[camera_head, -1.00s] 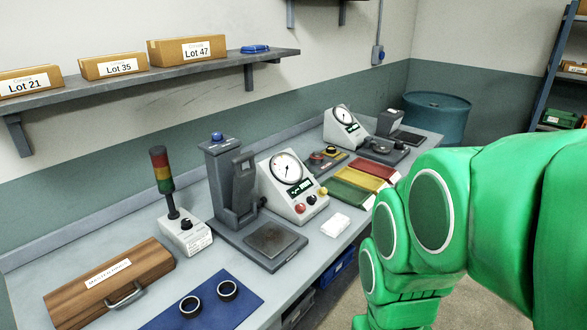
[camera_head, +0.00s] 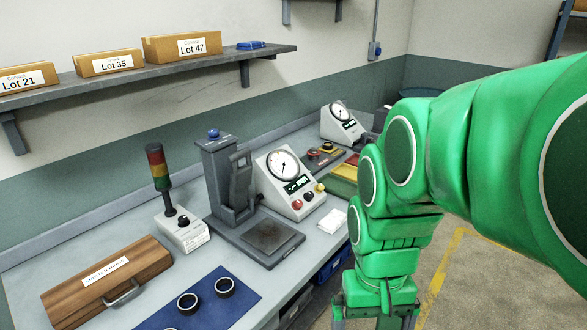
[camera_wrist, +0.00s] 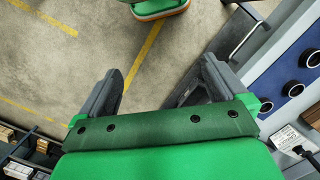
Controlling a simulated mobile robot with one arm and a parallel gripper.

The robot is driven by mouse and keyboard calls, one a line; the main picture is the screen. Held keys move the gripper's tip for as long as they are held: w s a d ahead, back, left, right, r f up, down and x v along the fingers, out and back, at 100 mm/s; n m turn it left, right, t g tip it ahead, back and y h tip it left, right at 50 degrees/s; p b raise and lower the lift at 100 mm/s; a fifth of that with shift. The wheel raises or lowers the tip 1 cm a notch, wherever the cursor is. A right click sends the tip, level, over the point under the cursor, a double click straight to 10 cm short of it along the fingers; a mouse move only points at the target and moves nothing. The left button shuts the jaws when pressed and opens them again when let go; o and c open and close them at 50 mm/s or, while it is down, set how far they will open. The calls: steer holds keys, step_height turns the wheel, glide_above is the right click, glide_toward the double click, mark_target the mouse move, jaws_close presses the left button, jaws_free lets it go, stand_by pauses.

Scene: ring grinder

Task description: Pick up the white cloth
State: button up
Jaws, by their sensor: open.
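The white cloth (camera_head: 332,221) is a small folded pad lying flat on the grey bench, near its front edge. It lies to the right of the grey press plate and in front of the gauge box; in the head view it is fully clear of my arm. My gripper (camera_head: 376,318) hangs at the bottom of the head view, out past the bench's front edge. In the wrist view my gripper (camera_wrist: 162,68) has its two fingers wide apart with only floor between them. I do not make out the cloth in the wrist view.
The press plate (camera_head: 268,238) and gauge box (camera_head: 291,184) stand close to the cloth. A blue mat (camera_head: 213,303) holds dark rings. The wooden case (camera_head: 106,284) and signal tower (camera_head: 161,178) are left. Yellow-lined floor (camera_head: 465,262) lies open in front of the bench.

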steer(key=w+r+m, duration=0.2)
steer(key=w, duration=1.1)
steer(key=m+t, duration=0.2)
steer(key=m, duration=0.4)
glide_toward(333, 217)
steer(key=shift+s+d+f, duration=0.1)
steer(key=shift+s+f, duration=0.3)
steer(key=shift+s, duration=0.1)
steer(key=shift+w+d+f, duration=0.1)
steer(key=shift+w+f, duration=0.2)
steer(key=shift+f, duration=0.25)
steer(key=shift+w+f, duration=0.15)
steer(key=shift+f, duration=1.65)
steer(key=shift+w+f, duration=0.1)
steer(key=shift+f, duration=1.75)
steer(key=shift+c, duration=0.3)
